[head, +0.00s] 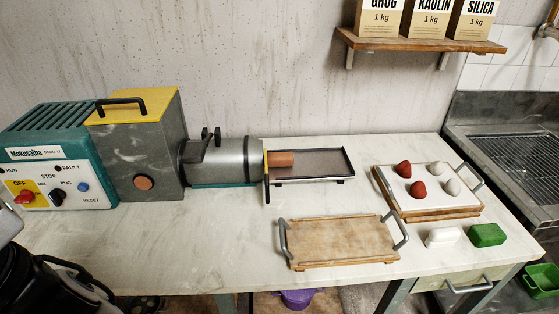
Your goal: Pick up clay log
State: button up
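The clay log (283,159) is a short reddish-brown cylinder. It lies on its side at the left end of a dark metal tray (325,165), right at the outlet of the pug mill (220,163). An upright plate with a yellow edge at the outlet stands by the log's left end; I cannot tell whether the log is joined to clay inside the mill. Dark and grey parts of my own arm show at the lower left, well away from the log. My gripper's fingers are not visible.
An empty wooden board (345,243) with metal handles lies in front of the tray. A white-topped board (430,208) holds several red and white lumps. A white block (444,237) and a green block (487,235) sit at the front right. A sink (515,150) is at right.

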aim_at(275, 160)
jog(key=i+j+z, duration=0.25)
jog(key=i+j, duration=0.35)
jog(key=i, duration=0.15)
